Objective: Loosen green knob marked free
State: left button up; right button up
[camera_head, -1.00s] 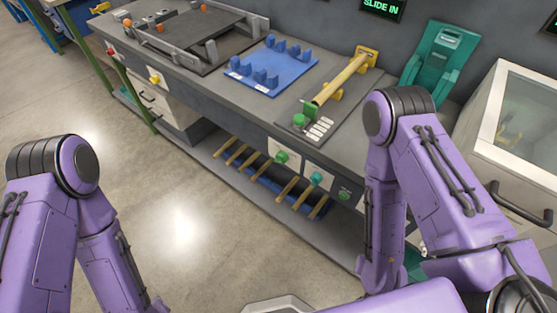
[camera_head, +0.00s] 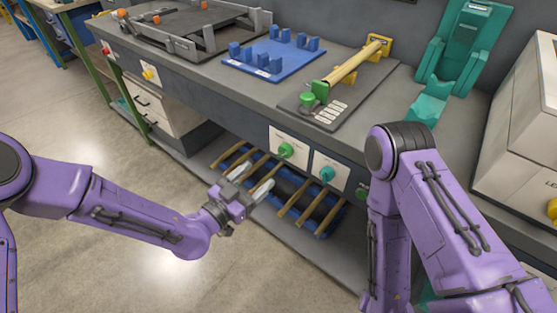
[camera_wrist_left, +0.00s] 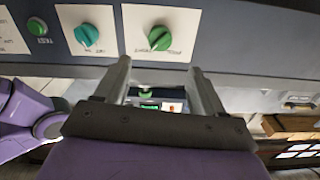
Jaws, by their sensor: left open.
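A green knob (camera_head: 286,150) sits on a white plate on the bench front; it also shows in the left wrist view (camera_wrist_left: 160,38), its lettering upside down and too small to read surely. A teal knob (camera_head: 326,173) is on the plate beside it, also in the wrist view (camera_wrist_left: 87,35). Another green knob (camera_head: 307,99) stands on the clamp fixture on the bench top. I cannot read which is marked free. My left gripper (camera_head: 251,181) is open and empty, in front of the bench and apart from the panel. My right gripper is out of view.
A round green button (camera_wrist_left: 38,27) is beside the teal knob. Wooden rods (camera_head: 297,204) lie in a blue tray on the lower shelf. The fixture holds a wooden bar (camera_head: 352,64). A blue pegged plate (camera_head: 262,66) and teal stand (camera_head: 468,50) are on the bench.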

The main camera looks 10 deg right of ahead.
aim_at(281, 156)
pick_arm(q)
jog(key=x, duration=0.9)
jog(key=shift+w+d+f+p, duration=0.1)
jog(key=shift+w+d+p, duration=0.2)
jog(key=shift+p, duration=0.1)
jog(key=c, duration=1.1)
